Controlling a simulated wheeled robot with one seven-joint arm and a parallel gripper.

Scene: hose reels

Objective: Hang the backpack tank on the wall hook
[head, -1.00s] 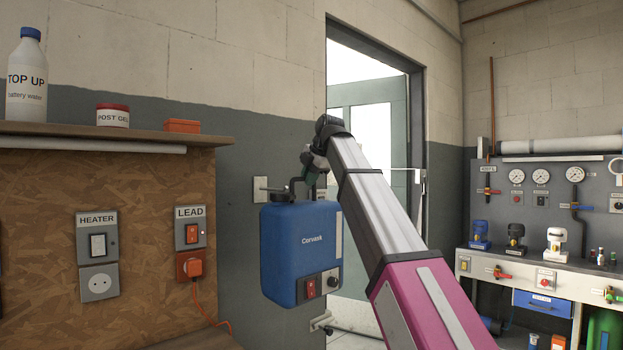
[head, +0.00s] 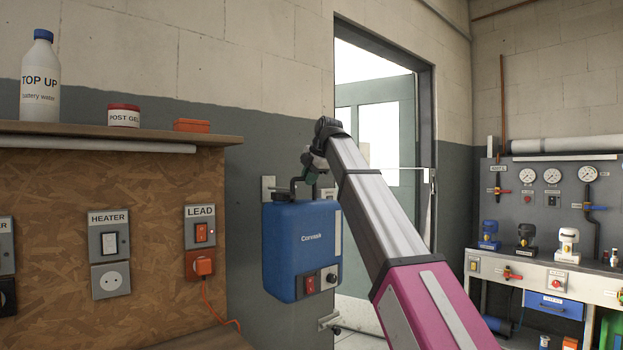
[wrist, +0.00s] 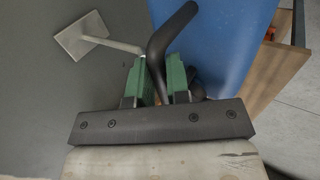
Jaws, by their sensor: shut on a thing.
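The blue backpack tank (head: 303,255) hangs upright in the head view, in front of the grey lower wall beside the doorway. My gripper (head: 312,172) is above it, shut on its black handle. In the wrist view, my green fingers (wrist: 160,80) close around the black handle (wrist: 168,40), with the blue tank (wrist: 205,35) to the right. The wall hook shows as a square plate (wrist: 80,37) with a rod reaching towards the handle. Its plate (head: 268,188) is just above the tank's left side in the head view. I cannot tell whether the rod passes under the handle.
A wooden shelf and board (head: 110,230) with sockets and an orange lead stand close on the left. The open doorway (head: 385,130) is behind my arm. A workbench with gauges (head: 545,250) is at the right.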

